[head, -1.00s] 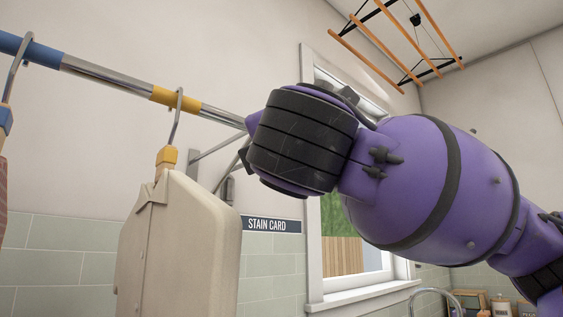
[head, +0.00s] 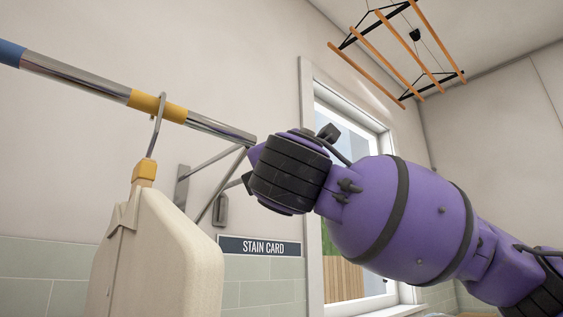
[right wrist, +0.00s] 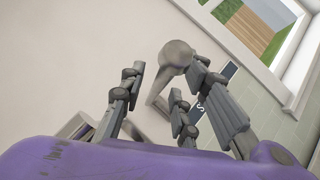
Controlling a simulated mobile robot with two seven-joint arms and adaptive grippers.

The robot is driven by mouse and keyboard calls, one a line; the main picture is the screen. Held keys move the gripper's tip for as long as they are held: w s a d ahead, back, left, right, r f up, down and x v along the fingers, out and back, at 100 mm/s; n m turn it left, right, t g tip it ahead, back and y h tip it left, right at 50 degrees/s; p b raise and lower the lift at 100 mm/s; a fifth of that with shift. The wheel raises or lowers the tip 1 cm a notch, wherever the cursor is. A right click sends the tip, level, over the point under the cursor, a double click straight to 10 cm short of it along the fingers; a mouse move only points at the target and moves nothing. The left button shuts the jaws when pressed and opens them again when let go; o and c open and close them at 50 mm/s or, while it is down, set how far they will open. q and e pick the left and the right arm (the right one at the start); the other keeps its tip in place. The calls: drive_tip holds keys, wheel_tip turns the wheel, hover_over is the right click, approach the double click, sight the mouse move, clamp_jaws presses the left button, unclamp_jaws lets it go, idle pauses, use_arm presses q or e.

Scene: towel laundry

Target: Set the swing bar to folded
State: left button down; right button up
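The swing bar (head: 75,73) is a chrome rail with blue and yellow bands. It crosses the upper left of the head view, and its right end appears beside my right wrist. In the right wrist view a rounded grey end (right wrist: 177,57), probably the bar's, lies between the spread fingers of my right gripper (right wrist: 165,75). This gripper is open; I cannot tell whether a finger touches the bar. In the head view the right fingers are mostly hidden behind the black wrist. My left gripper is not in view.
A cream garment (head: 160,255) hangs from the bar on a yellow-necked hanger (head: 145,172). A grey wall bracket (head: 210,180) stands behind it, above a "STAIN CARD" sign (head: 260,247). A window (head: 308,110) is behind my right arm. A ceiling drying rack (head: 395,50) hangs upper right.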

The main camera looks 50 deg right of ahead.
drive_tip(key=shift+w+d+r, duration=0.1)
drive_tip(key=shift+w+d, duration=0.05)
drive_tip(key=shift+c, duration=0.2)
clamp_jaws()
